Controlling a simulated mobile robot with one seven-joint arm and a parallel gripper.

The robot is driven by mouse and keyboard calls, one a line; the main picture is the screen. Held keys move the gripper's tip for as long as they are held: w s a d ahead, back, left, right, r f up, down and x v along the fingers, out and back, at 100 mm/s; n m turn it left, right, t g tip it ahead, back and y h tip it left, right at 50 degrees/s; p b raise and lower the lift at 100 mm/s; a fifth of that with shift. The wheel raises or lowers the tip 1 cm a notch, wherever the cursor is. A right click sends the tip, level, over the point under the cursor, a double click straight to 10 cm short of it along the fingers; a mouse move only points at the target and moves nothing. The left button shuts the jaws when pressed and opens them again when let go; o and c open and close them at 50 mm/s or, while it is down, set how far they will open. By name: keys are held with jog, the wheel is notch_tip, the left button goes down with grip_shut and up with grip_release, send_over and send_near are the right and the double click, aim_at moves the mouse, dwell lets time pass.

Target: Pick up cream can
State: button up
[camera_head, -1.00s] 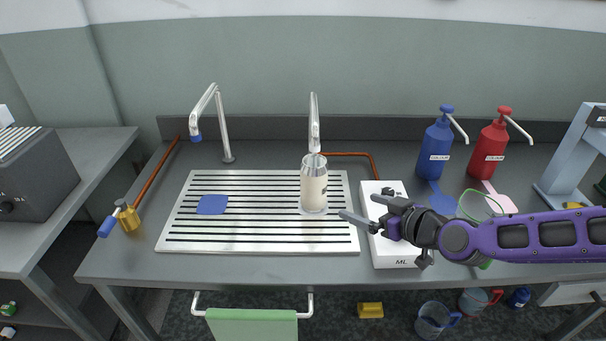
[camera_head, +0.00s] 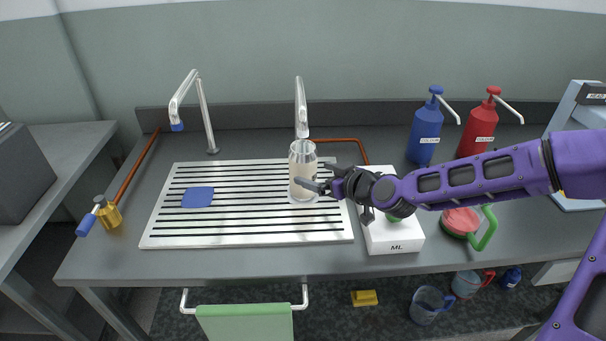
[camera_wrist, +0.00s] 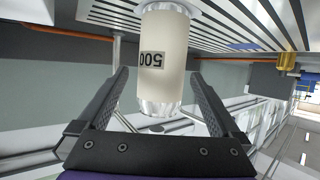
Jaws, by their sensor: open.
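The cream can (camera_head: 302,170) stands upright on the slotted drainer (camera_head: 165,240), below the right-hand tap. It is a pale cylinder with silvery ends. In the wrist view the two fingers of my gripper (camera_wrist: 158,78) lie on either side of the can, with gaps visible. The head view does not clearly show contact.
The right tap (camera_head: 301,105) rises right behind the can. A blue pad (camera_head: 197,197) lies on the drainer's left. A white box marked ML (camera_head: 394,240) sits under my gripper. Blue (camera_head: 424,135) and red (camera_head: 478,132) pump bottles stand behind my arm.

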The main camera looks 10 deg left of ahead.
jog(key=x, duration=0.6)
jog(key=shift+a+b, duration=0.3)
jog(key=shift+b, duration=0.1)
jog(key=c, duration=1.3)
jog(key=shift+r, duration=0.15)
